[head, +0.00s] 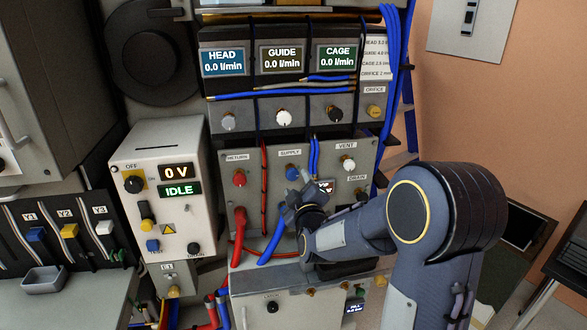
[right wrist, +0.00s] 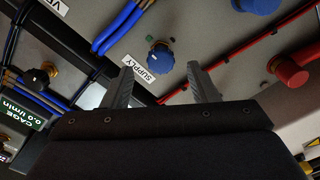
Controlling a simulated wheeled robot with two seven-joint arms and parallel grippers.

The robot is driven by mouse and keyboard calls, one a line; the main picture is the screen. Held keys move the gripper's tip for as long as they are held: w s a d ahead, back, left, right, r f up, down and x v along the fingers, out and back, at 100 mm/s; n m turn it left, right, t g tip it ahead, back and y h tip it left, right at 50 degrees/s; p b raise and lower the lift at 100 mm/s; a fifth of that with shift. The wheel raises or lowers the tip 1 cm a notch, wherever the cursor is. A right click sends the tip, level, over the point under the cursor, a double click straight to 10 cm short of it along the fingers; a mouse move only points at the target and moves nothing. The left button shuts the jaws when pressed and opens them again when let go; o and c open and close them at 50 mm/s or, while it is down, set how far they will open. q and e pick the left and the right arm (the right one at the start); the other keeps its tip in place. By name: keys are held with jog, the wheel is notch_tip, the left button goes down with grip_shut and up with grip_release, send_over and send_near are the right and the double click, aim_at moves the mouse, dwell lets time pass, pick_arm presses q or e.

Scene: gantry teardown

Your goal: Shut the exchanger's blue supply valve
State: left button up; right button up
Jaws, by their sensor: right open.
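The blue supply valve knob (head: 292,173) sits below the SUPPLY label on the grey exchanger panel (head: 265,200). In the right wrist view the blue knob (right wrist: 160,58) on its brass stem shows beside the SUPPLY label, past the fingertips. My right gripper (head: 294,192) is close in front of the panel at the knob and partly covers the area below it. In the right wrist view its two fingers (right wrist: 160,78) are spread apart, with the knob roughly between their tips in the picture and nothing gripped. My left gripper is not in view.
The red RETURN knob (head: 239,179) is left of the supply knob and the white VENT knob (head: 348,163) is right. Red and blue hoses run down the panel. A large blue cap-like part (right wrist: 257,4) is near the supply knob. Flow displays (head: 281,60) sit above.

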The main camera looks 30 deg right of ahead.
aim_at(294, 177)
jog(key=x, duration=0.5)
jog(key=shift+w+d+p, duration=0.1)
jog(key=shift+w+p, duration=0.15)
jog(key=shift+p, duration=0.05)
jog(key=c, duration=1)
jog(key=shift+f, duration=0.1)
